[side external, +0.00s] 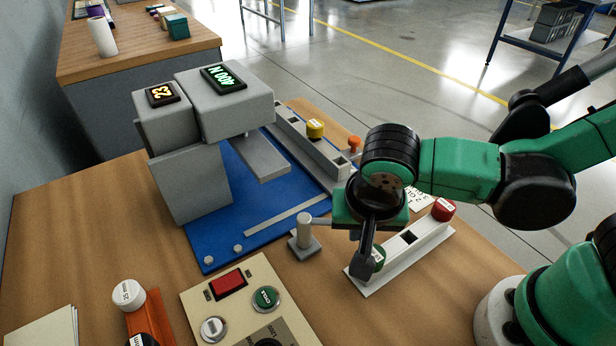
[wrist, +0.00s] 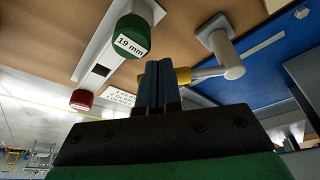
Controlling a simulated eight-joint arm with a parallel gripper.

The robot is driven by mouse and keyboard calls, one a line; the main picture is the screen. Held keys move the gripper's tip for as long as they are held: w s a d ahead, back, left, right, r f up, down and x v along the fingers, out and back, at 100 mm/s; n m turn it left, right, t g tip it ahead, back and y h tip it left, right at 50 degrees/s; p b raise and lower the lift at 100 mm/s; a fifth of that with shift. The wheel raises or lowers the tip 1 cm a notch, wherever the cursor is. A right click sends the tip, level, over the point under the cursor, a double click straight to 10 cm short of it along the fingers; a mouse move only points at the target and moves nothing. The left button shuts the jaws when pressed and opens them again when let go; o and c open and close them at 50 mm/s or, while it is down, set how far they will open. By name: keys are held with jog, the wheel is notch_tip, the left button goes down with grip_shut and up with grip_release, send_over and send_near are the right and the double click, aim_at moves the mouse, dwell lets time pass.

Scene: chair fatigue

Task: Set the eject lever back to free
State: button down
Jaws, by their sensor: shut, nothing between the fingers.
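The lever that I take for the eject lever has a grey upright post (side external: 304,232) on a small square base, beside the blue plate's front edge. A thin bar runs from its top toward my gripper and goes out of sight behind it. In the wrist view the post (wrist: 222,48) shows too, and its bar leads to a yellow end (wrist: 183,76) partly hidden behind my fingers. My gripper (side external: 363,268) points down to the right of the post, close to a green knob. Its fingers (wrist: 159,68) are together and empty. I cannot tell whether they touch the lever.
A white rack (side external: 410,255) holds a green "19 mm" knob (wrist: 131,37) and a red knob (side external: 443,209). The grey test machine (side external: 190,180) stands on a blue plate (side external: 225,245). A control panel (side external: 195,290) with buttons lies in front. An orange holder (side external: 148,325) is left of it.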

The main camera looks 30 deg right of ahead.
jog(key=shift+w+d+n, duration=0.25)
jog(key=shift+d+n, duration=0.1)
jog(key=shift+n, duration=0.25)
jog(key=shift+w+d+n+y, duration=0.45)
jog(key=shift+d+n, duration=0.1)
jog(key=shift+n, duration=0.35)
jog(key=n, duration=0.1)
jog(key=w+d+n, duration=0.1)
jog(key=shift+w+n+t+y, duration=0.15)
jog(key=shift+n+t+y, duration=0.1)
jog(key=shift+n+t, duration=0.05)
jog(key=shift+w+d+n+y, duration=0.3)
jog(key=shift+w+n, duration=0.35)
jog(key=shift+n, duration=0.35)
jog(key=shift+w+d, duration=0.15)
jog(key=shift+w, duration=0.4)
